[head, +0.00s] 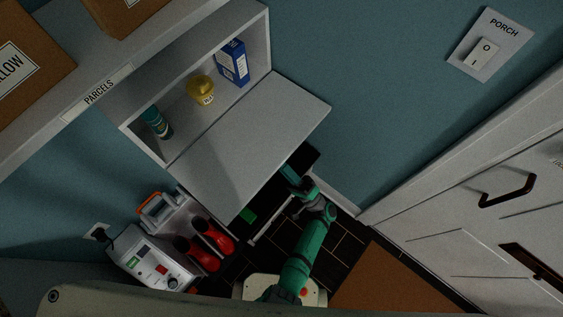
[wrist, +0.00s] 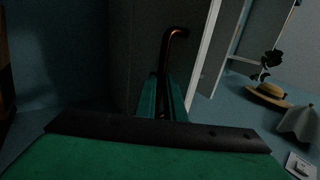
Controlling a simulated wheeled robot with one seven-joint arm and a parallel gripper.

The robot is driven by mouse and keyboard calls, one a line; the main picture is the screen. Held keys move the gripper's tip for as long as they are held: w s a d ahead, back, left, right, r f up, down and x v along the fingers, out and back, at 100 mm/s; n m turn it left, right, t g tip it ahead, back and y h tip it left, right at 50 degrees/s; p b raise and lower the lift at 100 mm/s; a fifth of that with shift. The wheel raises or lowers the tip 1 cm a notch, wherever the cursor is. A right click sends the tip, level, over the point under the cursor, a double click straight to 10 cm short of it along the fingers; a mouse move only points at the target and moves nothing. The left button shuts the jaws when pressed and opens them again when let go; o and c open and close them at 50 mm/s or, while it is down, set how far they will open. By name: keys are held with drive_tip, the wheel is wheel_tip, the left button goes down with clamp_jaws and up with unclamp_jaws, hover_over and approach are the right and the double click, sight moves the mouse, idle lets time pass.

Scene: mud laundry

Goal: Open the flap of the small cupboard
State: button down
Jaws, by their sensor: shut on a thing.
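The small cupboard (head: 261,40) is on the wall in the head view, its front open. Its grey flap (head: 250,135) is hinged along the bottom and lowered, sticking out from the cupboard. My gripper (wrist: 162,97) is at the flap's outer side, partly hidden under its edge in the head view. In the wrist view its green fingers are shut on a dark bent handle (wrist: 172,45), in front of a dim grey panel. The exact grip on the handle is too dark to see.
A teal bottle (head: 157,122), a yellow tub (head: 201,89) and a blue box (head: 233,63) stand inside the cupboard. Red boots (head: 212,240) and a grey machine (head: 150,262) are on the lower left. A white door (head: 480,215) is at the right.

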drive_tip(key=shift+a+f+g, duration=0.2)
drive_tip(key=shift+a+g, duration=0.1)
drive_tip(key=shift+a, duration=0.1)
drive_tip(key=c, duration=1.8)
unclamp_jaws()
drive_tip(key=shift+c, duration=0.2)
drive_tip(key=shift+d, duration=0.15)
drive_tip(key=shift+d, duration=0.15)
drive_tip(key=v, duration=1)
drive_tip(key=shift+s+f, duration=0.2)
drive_tip(key=shift+f, duration=0.1)
drive_tip(key=shift+w, duration=0.1)
